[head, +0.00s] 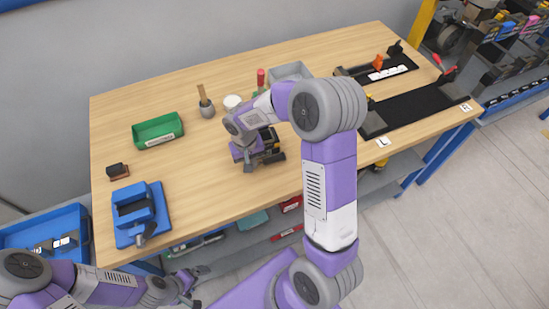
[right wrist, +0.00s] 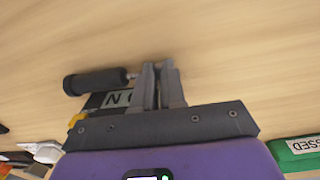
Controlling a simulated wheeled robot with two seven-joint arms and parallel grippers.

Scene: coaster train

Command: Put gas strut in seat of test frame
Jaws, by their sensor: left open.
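My right gripper (right wrist: 158,85) is low over the middle of the table. In the right wrist view its two fingers stand close together with a narrow gap, and I cannot tell whether they hold anything. A black cylinder with a thin silvery end (right wrist: 95,81), possibly the gas strut, lies just left of the fingers. Its silvery end reaches the left finger. A dark labelled block (right wrist: 115,100) sits behind it, partly hidden by the gripper. In the head view my right arm covers much of this spot. I cannot single out the test frame. My left gripper (head: 190,287) is open, below the table's front edge.
A green bin (head: 158,131), a blue vise (head: 140,212) and a small dark block (head: 118,171) stand on the left. A brush in a cup (head: 205,103) and a grey tray (head: 290,71) are at the back. Black mats (head: 420,105) with fixtures fill the right end.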

